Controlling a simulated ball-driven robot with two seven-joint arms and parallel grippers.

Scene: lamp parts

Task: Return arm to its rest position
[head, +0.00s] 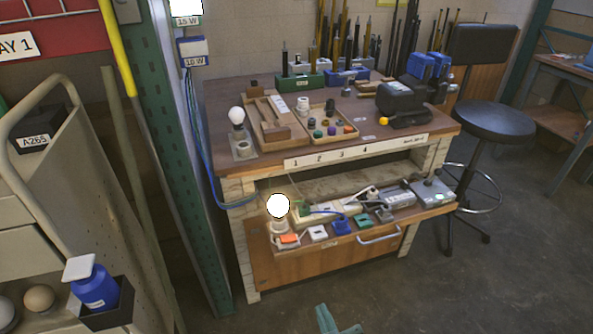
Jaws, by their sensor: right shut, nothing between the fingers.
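My right gripper (325,314) shows as a small teal shape at the bottom edge, low in front of the workbench (345,156). It is shut and empty, apart from the bench and everything on it. My left gripper is out of view. A white bulb (237,115) stands upright on a grey holder (243,149) at the left end of the bench top. A glowing round bulb (278,205) stands on a white base (280,227) at the left of the lower shelf.
A wooden tray (348,137) of small coloured parts lies on the bench top. Sockets and a power strip (315,215) lie on the lower shelf. A stool (480,122) stands right. A green post (195,200) and cart (90,190) stand left. Floor in front is clear.

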